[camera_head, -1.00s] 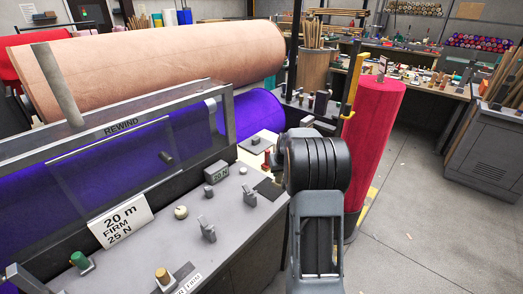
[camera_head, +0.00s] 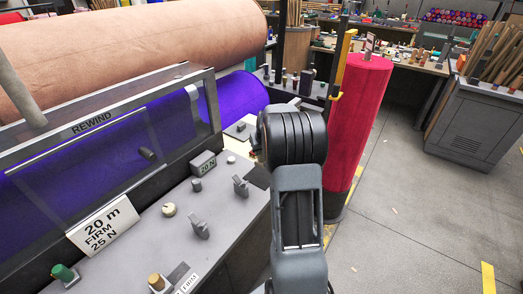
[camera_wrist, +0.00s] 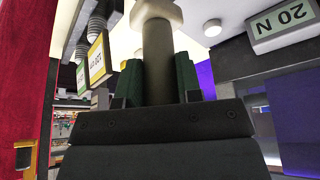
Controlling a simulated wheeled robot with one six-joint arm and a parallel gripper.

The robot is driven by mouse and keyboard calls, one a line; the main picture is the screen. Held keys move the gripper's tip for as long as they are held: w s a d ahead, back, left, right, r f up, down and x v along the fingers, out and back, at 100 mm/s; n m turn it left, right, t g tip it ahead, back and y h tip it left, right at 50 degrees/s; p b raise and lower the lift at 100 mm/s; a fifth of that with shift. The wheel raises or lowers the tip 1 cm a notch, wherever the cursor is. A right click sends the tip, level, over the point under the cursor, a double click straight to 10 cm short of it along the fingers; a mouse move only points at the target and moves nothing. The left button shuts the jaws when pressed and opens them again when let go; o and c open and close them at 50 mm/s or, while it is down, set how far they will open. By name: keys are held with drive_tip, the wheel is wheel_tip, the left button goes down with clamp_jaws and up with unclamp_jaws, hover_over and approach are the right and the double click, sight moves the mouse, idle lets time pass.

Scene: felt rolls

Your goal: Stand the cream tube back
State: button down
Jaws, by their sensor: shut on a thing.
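In the wrist view my gripper (camera_wrist: 158,78) has its green-padded fingers closed on a dark grey upright cylinder (camera_wrist: 157,50). A wider pale cream piece (camera_wrist: 157,12) sits at the cylinder's top, cut by the frame edge. I cannot tell whether this held thing is the cream tube. In the head view my wrist hides the gripper and what it holds. A grey-beige tube-like bar (camera_head: 18,92) slants at the far left; I cannot tell whether it is loose.
A tall red felt roll (camera_head: 358,120) stands close on the right. A large peach roll (camera_head: 130,55) lies behind.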

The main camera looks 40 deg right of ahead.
sight(262, 159)
drive_tip(key=shift+f+b, duration=2.4)
drive_tip(key=shift+f, duration=0.6)
drive_tip(key=shift+f+b, duration=0.4)
drive_tip(key=shift+f, duration=0.1)
drive_tip(key=c, duration=0.7)
unclamp_jaws()
drive_tip(key=shift+r, duration=0.1)
drive_tip(key=b+v, duration=0.1)
drive_tip(key=v, duration=1.2)
drive_tip(key=shift+s+a+r, duration=0.1)
drive_tip(key=shift+r, duration=0.2)
